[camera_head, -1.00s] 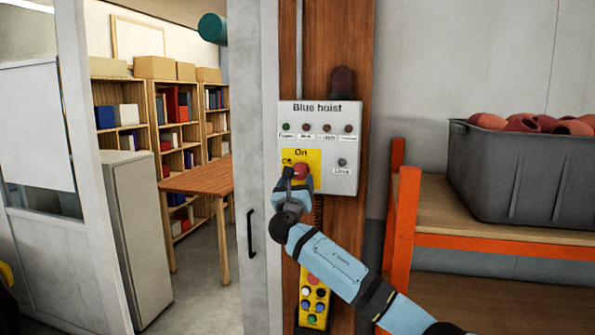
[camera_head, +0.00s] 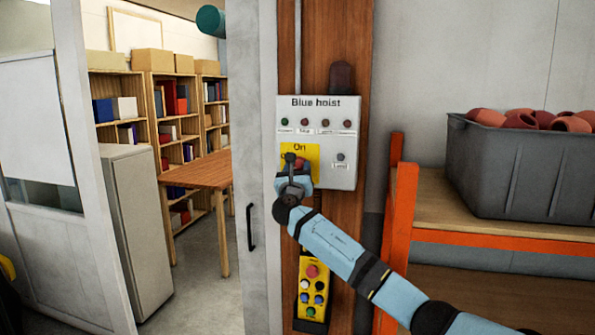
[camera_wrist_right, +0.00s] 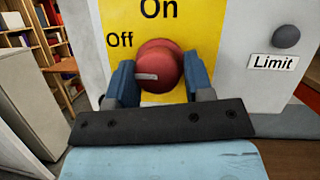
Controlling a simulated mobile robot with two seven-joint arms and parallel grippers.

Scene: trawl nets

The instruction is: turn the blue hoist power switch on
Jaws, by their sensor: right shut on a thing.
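The blue hoist control box (camera_head: 345,112) is a pale panel labelled "Blue hoist" on a wooden post. Its red rotary power switch (camera_wrist_right: 158,66) sits on a yellow plate (camera_wrist_right: 205,22) marked "On" at the top and "Off" at the left. In the right wrist view, the switch's white mark lies on its left side, roughly level and pointing toward "Off". My right gripper (camera_wrist_right: 160,85) has its two blue fingers on either side of the knob and is shut on it. In the head view my right gripper (camera_head: 293,170) hides most of the switch. My left gripper is not in view.
A yellow pendant with several buttons (camera_head: 313,285) hangs below the box. An orange-framed shelf (camera_head: 470,240) with a grey crate (camera_head: 520,170) of red-brown objects stands at the right. At the left, a doorway opens onto a table (camera_head: 200,175) and bookshelves.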

